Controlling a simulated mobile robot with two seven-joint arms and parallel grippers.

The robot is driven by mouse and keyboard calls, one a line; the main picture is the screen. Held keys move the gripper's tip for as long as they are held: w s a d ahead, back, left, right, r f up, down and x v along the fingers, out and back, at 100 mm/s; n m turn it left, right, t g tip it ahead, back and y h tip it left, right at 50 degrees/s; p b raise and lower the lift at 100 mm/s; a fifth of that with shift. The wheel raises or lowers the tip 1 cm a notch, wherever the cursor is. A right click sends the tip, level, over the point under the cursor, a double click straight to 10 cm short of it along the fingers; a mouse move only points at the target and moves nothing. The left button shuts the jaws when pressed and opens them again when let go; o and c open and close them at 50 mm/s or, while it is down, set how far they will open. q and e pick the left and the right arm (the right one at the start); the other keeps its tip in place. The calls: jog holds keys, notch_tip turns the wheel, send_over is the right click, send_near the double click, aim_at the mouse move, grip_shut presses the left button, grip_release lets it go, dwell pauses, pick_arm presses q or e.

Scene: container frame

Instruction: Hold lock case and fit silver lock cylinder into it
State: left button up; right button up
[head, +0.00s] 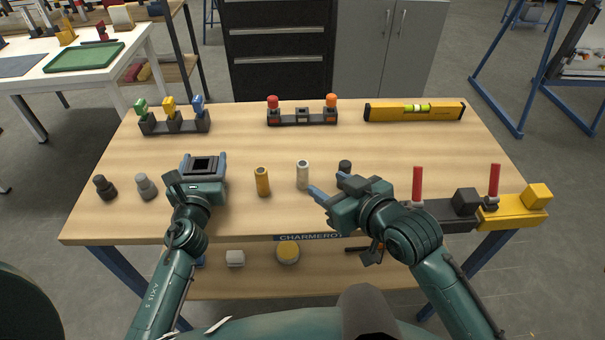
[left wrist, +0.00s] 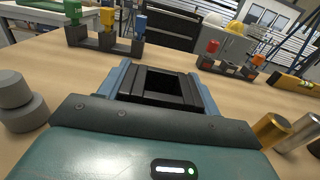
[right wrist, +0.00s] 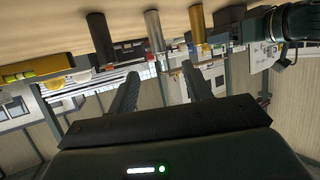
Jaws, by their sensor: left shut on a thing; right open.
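My left gripper (head: 203,172) is shut on the black lock case (head: 202,165), a block with a square opening, held at the left of the table. The lock case also shows between the fingers in the left wrist view (left wrist: 162,86). The silver lock cylinder (head: 302,174) stands upright near the middle of the table. It also shows in the right wrist view (right wrist: 155,32). A brass cylinder (head: 262,181) stands to its left and a black cylinder (head: 344,168) to its right. My right gripper (head: 328,187) is open and empty, its fingers just right of the silver cylinder.
Grey (head: 146,187) and dark (head: 104,187) stepped pieces stand at the left. Racks with coloured-topped pieces (head: 174,124) (head: 302,117) and a yellow level (head: 415,111) lie along the back. A black-and-yellow fixture (head: 512,211) with red pegs is at the right.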

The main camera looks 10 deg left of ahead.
aim_at(306, 168)
jog(key=x, duration=0.6)
jog(key=shift+a, duration=0.1)
jog(key=shift+x, duration=2.85)
jog(key=shift+w+r, duration=0.1)
jog(key=shift+w, duration=0.1)
grip_shut()
